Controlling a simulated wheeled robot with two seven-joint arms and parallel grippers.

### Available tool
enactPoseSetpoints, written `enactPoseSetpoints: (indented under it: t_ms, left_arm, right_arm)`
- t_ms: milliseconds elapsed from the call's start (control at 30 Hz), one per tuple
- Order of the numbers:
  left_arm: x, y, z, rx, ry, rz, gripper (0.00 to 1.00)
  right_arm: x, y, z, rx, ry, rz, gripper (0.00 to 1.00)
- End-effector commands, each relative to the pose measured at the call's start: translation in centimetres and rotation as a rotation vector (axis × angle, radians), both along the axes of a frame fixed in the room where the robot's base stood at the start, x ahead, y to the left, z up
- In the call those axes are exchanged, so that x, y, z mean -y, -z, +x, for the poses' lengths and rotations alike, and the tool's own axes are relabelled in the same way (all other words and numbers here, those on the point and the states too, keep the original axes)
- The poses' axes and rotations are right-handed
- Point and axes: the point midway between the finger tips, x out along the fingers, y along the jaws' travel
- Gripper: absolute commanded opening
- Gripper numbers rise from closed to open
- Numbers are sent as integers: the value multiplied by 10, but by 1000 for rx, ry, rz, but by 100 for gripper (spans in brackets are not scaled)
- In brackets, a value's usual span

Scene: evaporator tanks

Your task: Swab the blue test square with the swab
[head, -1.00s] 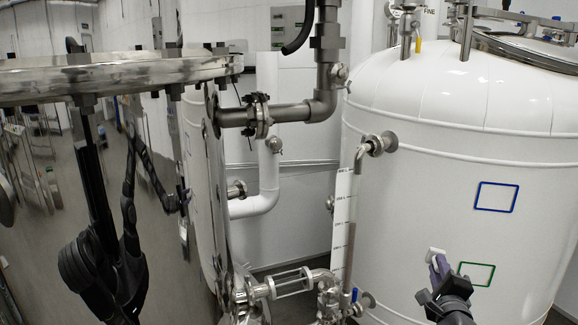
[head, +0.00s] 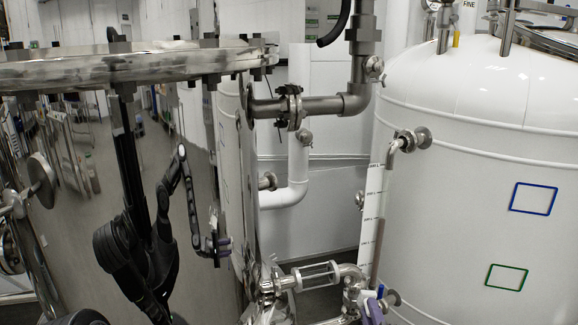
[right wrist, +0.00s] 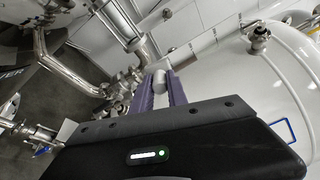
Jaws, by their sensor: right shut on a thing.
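The blue test square (head: 533,198) is a blue outline on the curved side of the white tank at the right in the head view. Part of it also shows at the right edge of the right wrist view (right wrist: 281,130). My right gripper (head: 371,308) shows only as purple fingers at the bottom edge of the head view, left of the white tank and well apart from the square. In the right wrist view, its purple fingers (right wrist: 161,88) are shut on the small white swab (right wrist: 158,80). My left gripper is not in view.
A green square (head: 506,277) is below the blue one on the white tank (head: 450,215). Metal pipes and valves (head: 318,273) and a sight gauge (head: 372,225) stand left of it, close to my right gripper. A polished steel tank (head: 60,220) at the left reflects my body.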

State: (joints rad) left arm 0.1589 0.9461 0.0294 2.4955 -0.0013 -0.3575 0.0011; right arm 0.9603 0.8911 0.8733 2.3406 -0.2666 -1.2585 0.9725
Motion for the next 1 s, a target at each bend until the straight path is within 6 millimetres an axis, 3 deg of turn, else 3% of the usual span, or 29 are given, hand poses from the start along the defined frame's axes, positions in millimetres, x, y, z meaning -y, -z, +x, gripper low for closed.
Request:
enactPoseSetpoints:
  t_ms: [267,467,667,1000]
  left_arm:
    - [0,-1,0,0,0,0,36]
    - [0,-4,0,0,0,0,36]
    - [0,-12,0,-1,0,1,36]
    - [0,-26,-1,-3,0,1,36]
  right_arm:
    - [-1,-2,1,1,-6,-2,0]
    - [-14,-20,8,7,-62,-20,0]
    - [-44,-61,20,6,-184,-62,0]
    - [-107,-158,25,-34,-389,-154,0]
